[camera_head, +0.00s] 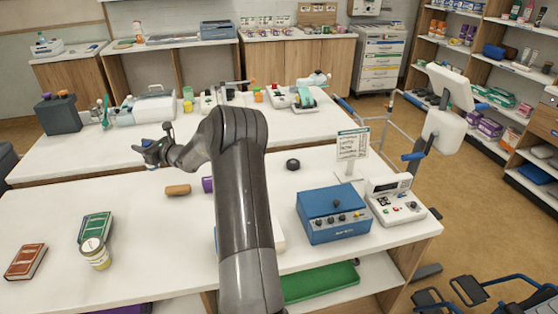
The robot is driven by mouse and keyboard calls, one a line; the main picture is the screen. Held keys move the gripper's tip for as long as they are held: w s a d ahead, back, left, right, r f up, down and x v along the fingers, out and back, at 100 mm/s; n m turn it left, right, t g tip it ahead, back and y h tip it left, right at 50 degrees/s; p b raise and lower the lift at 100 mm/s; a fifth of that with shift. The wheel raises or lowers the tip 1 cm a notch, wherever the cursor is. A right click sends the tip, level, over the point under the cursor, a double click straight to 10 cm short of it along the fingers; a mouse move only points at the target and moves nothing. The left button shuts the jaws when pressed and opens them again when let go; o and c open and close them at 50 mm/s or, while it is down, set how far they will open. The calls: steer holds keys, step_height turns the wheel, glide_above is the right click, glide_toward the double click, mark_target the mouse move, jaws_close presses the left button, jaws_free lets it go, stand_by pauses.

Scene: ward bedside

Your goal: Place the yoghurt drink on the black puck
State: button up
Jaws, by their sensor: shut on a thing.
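The black puck (292,164) lies flat on the near white table, right of my arm, with nothing on it. My gripper (147,153) is at the far left end of my arm, over the back edge of the near table, well left of the puck. It is shut on a small bluish thing, mostly hidden by the fingers. I take this for the yoghurt drink, but its shape and label are too small to tell.
A blue box with knobs (334,214), a sign stand (352,146) and a white device (396,203) stand right of the puck. A brown cylinder (178,190), purple object (207,185), jar (95,253) and books (25,262) lie left. Table around the puck is clear.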

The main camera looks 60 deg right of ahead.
steer(key=s+d+m+h, duration=0.15)
steer(key=s+d, duration=0.25)
steer(key=d, duration=0.4)
steer(key=s+d+m+h, duration=0.1)
steer(key=s+d+h, duration=0.1)
steer(key=s+d, duration=0.45)
steer(key=s+d+r+m+g+h, duration=0.2)
steer(key=s+d+m+h, duration=0.4)
steer(key=s+d, duration=1.95)
steer(key=shift+n+h, duration=0.65)
steer(key=shift+n, duration=0.1)
steer(key=shift+w+d+f, duration=0.1)
steer(key=shift+f, duration=2.45)
steer(key=shift+w+d+f, duration=0.1)
steer(key=shift+f, duration=2.45)
steer(key=shift+f, duration=0.15)
steer(key=o, duration=1)
